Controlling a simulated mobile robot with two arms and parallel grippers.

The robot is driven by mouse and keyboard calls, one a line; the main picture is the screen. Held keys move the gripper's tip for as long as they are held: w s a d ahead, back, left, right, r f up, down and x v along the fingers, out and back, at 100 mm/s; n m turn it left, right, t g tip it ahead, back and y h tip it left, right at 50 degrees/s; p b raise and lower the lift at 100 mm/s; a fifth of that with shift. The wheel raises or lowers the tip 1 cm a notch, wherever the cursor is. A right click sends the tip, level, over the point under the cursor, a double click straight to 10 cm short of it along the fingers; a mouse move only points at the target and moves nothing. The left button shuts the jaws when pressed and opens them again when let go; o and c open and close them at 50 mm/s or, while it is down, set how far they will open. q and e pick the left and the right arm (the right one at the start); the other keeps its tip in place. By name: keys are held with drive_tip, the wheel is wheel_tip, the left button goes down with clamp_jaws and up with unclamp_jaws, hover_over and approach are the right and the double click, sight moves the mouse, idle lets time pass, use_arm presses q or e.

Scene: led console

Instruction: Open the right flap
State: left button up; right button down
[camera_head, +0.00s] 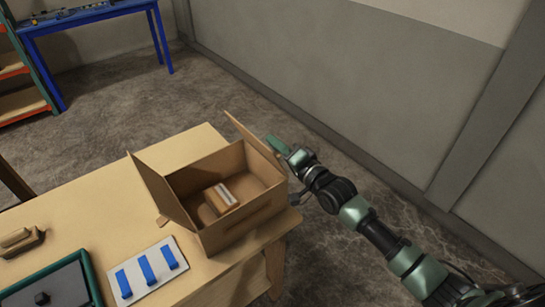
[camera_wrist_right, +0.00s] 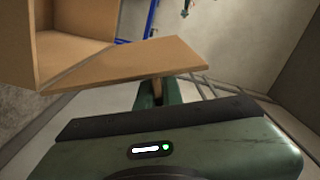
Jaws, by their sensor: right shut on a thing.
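An open brown cardboard box (camera_head: 240,224) stands at the right end of the wooden table in the head view. Its right flap (camera_head: 250,136) stands up and leans outward at the far right edge of the box. The right wrist view shows this flap (camera_wrist_right: 130,66) reaching out from the box wall. My right gripper (camera_head: 276,145) is at the outer side of the flap, shut on it near its edge. The fingertips (camera_wrist_right: 158,92) are partly hidden by the flap. The left flap (camera_head: 160,190) stands tilted outward. My left gripper is not in view.
A small brown package with a pale label (camera_head: 222,197) lies inside the box. A white panel with blue strips (camera_head: 147,270), a dark green-edged tray (camera_head: 88,270) and a wooden-handled block (camera_head: 18,242) are on the table (camera_head: 100,215). A grey wall (camera_head: 400,85) stands to the right.

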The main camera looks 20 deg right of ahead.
drive_tip(key=w+d+f+m+b, duration=0.1)
drive_tip(key=w+d+m+b, duration=0.1)
drive_tip(key=d+m+b, duration=0.5)
drive_tip(key=shift+w+f+m+b, duration=0.25)
drive_tip(key=shift+f+m+b, duration=0.15)
drive_tip(key=shift+m, duration=0.2)
drive_tip(key=c, duration=1.6)
unclamp_jaws()
drive_tip(key=shift+o, duration=0.2)
drive_tip(key=v, duration=0.7)
drive_tip(key=shift+s+d+b, duration=0.15)
drive_tip(key=shift+s+b, duration=0.15)
drive_tip(key=shift+s, duration=0.05)
